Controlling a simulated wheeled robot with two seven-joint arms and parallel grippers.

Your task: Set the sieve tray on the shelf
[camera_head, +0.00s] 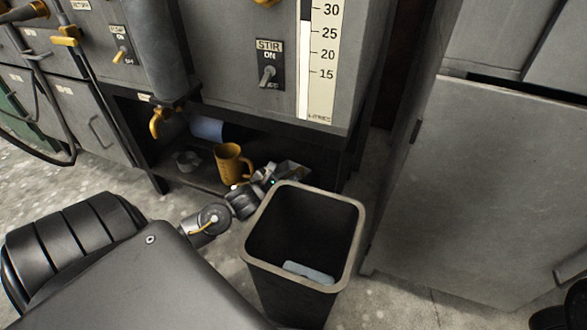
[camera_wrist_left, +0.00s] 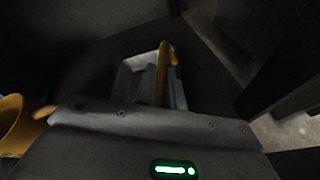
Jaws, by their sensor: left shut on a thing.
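The low shelf (camera_head: 207,180) is a dark board under the grey machine. My left gripper (camera_head: 289,172) is at its right part, beside an orange jug and just behind the rim of a bin. In the left wrist view my left gripper (camera_wrist_left: 155,85) is shut on a yellow bar-like piece (camera_wrist_left: 163,62), which stands between the fingers. I take this piece to be the sieve tray's handle. The rest of the tray cannot be made out; it is dark there and the arm and bin cover part of the view. Whether it touches the shelf I cannot tell. My right gripper is not in view.
An orange jug (camera_head: 229,163), a small clear or metal cup (camera_head: 188,161) and a bluish cylinder (camera_head: 207,127) are at the shelf. A tall dark bin (camera_head: 352,225) with a pale blue item (camera_head: 308,272) inside stands in front. A grey cabinet (camera_head: 480,190) is at right.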

